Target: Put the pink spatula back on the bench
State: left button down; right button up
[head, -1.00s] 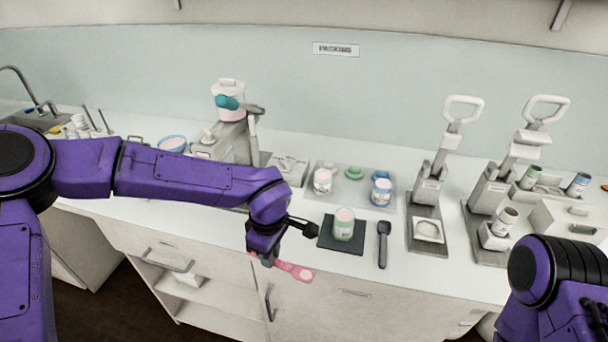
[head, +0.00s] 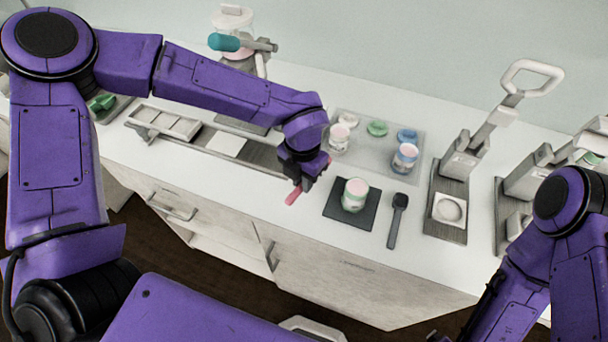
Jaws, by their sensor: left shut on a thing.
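My left gripper (head: 303,183) is shut on the pink spatula (head: 293,196), over the front part of the white bench (head: 235,200), left of the dark mat. One end of the spatula sticks out below the fingers toward the front edge. Most of it is hidden behind the gripper. I cannot tell whether the spatula touches the bench top. My right arm is at the lower right; its gripper cannot be made out.
A dark mat (head: 334,210) bears a jar (head: 355,195) with pink contents. A dark scoop (head: 396,220) lies to its right. A tray (head: 375,155) with jars and lids stands behind. A lever press (head: 462,165) stands at right.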

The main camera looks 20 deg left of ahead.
pick_arm(q)
jog(key=shift+w+f+b, duration=0.2)
jog(key=shift+f+b, duration=0.35)
jog(key=shift+f, duration=0.6)
jog(key=shift+s+r, duration=0.1)
jog(key=shift+r, duration=0.05)
pick_arm(e)
notch_tip(320, 180, down, 2)
jog(key=shift+w, duration=0.1)
pick_arm(q)
jog(key=shift+f, duration=0.4)
jog(key=shift+f, duration=0.1)
jog(key=shift+f, duration=0.3)
pick_arm(e)
jog(key=shift+f, duration=0.15)
pick_arm(q)
jog(key=c, duration=1)
grip_release()
